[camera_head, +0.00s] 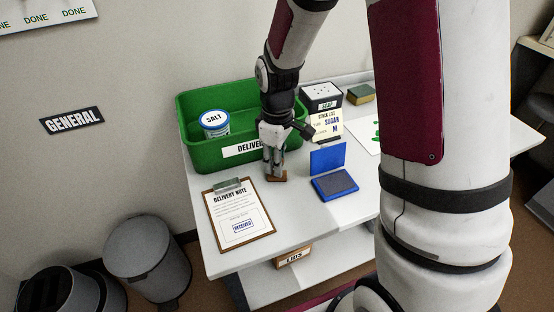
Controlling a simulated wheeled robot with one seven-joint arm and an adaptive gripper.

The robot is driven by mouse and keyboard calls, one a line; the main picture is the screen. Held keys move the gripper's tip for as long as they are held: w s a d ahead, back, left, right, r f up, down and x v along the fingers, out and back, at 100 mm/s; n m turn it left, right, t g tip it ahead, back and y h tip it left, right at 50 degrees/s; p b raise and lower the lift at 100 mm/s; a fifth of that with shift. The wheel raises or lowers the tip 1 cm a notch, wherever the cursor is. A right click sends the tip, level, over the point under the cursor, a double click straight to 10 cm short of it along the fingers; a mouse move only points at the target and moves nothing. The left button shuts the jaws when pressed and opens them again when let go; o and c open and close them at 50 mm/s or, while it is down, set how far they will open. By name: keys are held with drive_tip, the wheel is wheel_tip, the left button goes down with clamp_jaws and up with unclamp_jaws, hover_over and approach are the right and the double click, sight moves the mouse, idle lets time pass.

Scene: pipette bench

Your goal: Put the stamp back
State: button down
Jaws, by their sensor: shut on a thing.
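My gripper (274,168) points down at the middle of the white table, in front of the green bin. It is shut on a small brown stamp (277,178), seen low at the fingertips. The fingers hide much of the stamp, and I cannot tell whether it touches the table. An open blue ink pad (335,187) with its lid raised lies just right of the gripper. A clipboard with a delivery note (238,214) lies to the left; a blue "RECEIVED" mark shows on its paper.
A green delivery bin (200,150) holding a salt tub (214,122) stands behind the gripper. A soap box (321,98), a stock list card (326,125) and a sponge (361,93) are at the back right. Bare table lies in front of the ink pad.

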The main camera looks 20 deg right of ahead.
drive_tip(key=c, duration=1.3)
unclamp_jaws()
drive_tip(key=shift+f, duration=0.1)
wheel_tip(320, 180, up, 12)
drive_tip(key=p, duration=0.1)
drive_tip(key=s+r+m+t, duration=0.1)
drive_tip(key=s+r+m, duration=0.3)
drive_tip(key=s+r, duration=0.65)
drive_tip(key=s+m+t, duration=0.1)
drive_tip(key=s+m, duration=0.4)
drive_tip(key=s, duration=1)
drive_tip(key=shift+d+f+t, duration=0.15)
drive_tip(key=shift+f+t, duration=0.1)
drive_tip(key=shift+t, duration=0.15)
